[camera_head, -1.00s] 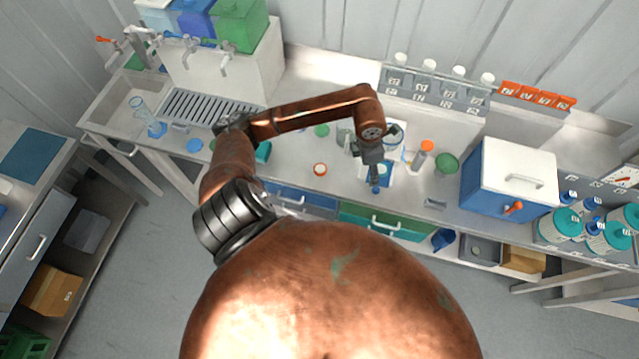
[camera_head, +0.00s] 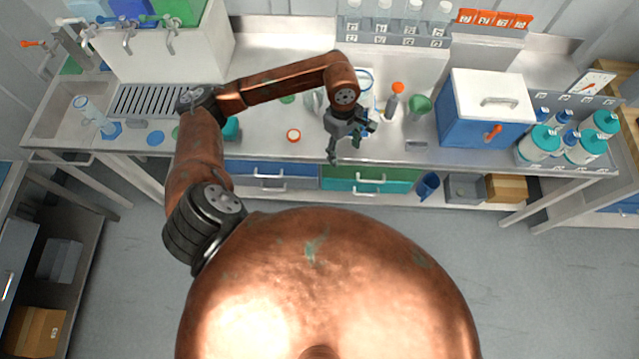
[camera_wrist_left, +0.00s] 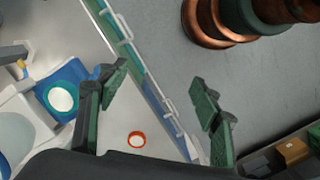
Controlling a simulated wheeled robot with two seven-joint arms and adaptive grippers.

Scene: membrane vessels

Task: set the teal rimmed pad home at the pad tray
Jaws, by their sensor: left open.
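The teal rimmed pad (camera_wrist_left: 62,99) shows in the left wrist view as a white disc with a teal rim. It lies on a blue surface (camera_wrist_left: 77,73) with a white part beside it, which looks like the pad tray; I cannot tell how exactly the pad is seated. In the head view my arm and gripper hide the pad. My left gripper (camera_head: 346,151) is open and empty near the bench's front edge, above the green drawer. In the left wrist view its spread fingers (camera_wrist_left: 160,85) are apart from the pad, which lies left of them. My right gripper is out of view.
An orange-rimmed disc (camera_head: 293,135) lies on the bench left of the gripper. An orange-capped bottle (camera_head: 393,100) and a green funnel-like cup (camera_head: 418,107) stand to the right, before a blue and white box (camera_head: 486,108). Bottle racks line the back.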

